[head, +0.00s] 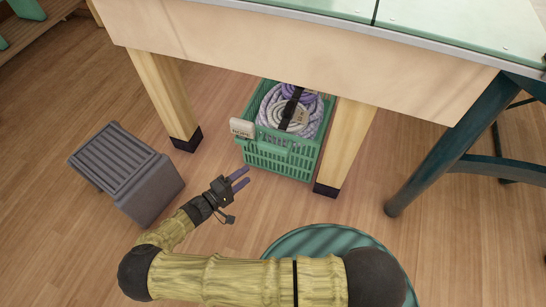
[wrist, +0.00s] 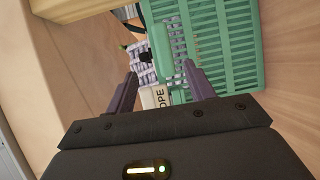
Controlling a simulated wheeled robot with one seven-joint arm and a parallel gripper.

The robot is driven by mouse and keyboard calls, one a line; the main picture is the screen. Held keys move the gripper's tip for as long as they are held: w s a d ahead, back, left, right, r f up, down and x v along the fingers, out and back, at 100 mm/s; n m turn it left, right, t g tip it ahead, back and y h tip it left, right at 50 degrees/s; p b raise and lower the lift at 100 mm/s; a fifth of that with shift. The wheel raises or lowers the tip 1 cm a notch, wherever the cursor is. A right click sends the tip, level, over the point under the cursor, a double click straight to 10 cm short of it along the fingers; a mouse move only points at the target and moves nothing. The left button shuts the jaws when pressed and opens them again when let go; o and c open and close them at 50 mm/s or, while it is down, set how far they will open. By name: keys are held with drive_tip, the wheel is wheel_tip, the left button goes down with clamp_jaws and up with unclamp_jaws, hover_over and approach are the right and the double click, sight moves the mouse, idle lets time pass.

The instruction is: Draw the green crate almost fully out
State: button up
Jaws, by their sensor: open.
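The green crate (head: 276,158) stands on the floor under the table, between two wooden legs, with its front end near the table's front edge. It holds coiled purple and white rope (head: 290,110) with a black strap. A pale tag (head: 242,128) hangs at its front left corner; in the wrist view the tag (wrist: 155,97) reads "OPE". My gripper (head: 241,177) is open and empty in front of the crate, just below the tag. In the wrist view the crate's slatted wall (wrist: 225,40) lies ahead, and my two fingers (wrist: 162,85) stand apart on either side of the tag.
A grey ribbed box (head: 125,170) stands on the floor at the left. A dark teal leg frame (head: 440,160) stands at the right. Bare floor (head: 225,255) lies in front of the crate.

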sight(270, 152)
drive_tip(key=shift+s+a+f+n+t+y, duration=0.2)
drive_tip(key=shift+a+f+n+t+y, duration=0.15)
drive_tip(key=shift+a+f+t, duration=0.45)
drive_tip(key=b+x, duration=0.7)
drive_tip(key=x, duration=0.9)
drive_tip(key=shift+d, duration=0.2)
drive_tip(key=shift+w+d+r, duration=0.1)
drive_tip(key=shift+w+d, duration=0.25)
drive_tip(key=shift+w, duration=0.1)
drive_tip(key=shift+c, duration=0.2)
clamp_jaws()
